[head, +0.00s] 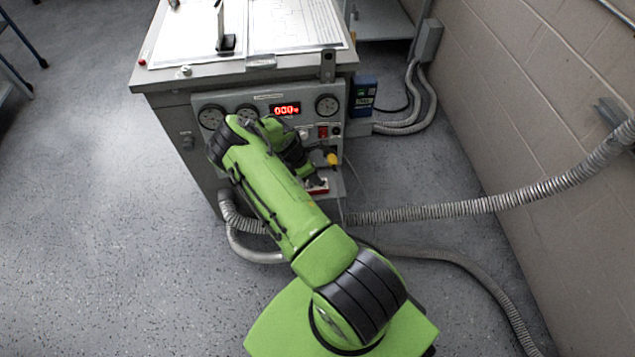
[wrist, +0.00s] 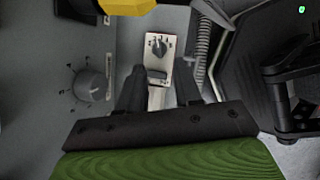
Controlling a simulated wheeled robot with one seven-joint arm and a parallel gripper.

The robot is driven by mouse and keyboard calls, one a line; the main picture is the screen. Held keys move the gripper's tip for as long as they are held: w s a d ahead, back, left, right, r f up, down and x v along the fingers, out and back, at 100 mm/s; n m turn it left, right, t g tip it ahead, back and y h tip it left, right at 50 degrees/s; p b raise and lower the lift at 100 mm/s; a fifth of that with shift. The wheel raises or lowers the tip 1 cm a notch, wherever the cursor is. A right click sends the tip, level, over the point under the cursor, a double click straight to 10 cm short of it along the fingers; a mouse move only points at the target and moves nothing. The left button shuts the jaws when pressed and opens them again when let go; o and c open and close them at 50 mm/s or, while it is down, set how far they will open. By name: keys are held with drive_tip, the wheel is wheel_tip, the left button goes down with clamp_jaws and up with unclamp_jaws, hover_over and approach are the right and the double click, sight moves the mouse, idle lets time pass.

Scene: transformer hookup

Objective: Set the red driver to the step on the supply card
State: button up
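A small box with a red edge (head: 318,187) sits low at the front of the grey cabinet, partly hidden by my arm; I take it to be the red driver. In the head view my gripper is mostly hidden behind my arm. Which sheet is the supply card I cannot tell.
White sheets (head: 295,22) lie on the cabinet top. The panel has round gauges (head: 327,105) and a red display (head: 286,109) that seems to read zeros. A larger dial knob (wrist: 88,85) is left of my fingers.

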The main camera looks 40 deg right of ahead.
drive_tip(key=b+x, duration=0.1)
drive_tip(key=x, duration=0.3)
drive_tip(key=shift+d+f, duration=0.1)
drive_tip(key=shift+f, duration=0.1)
clamp_jaws()
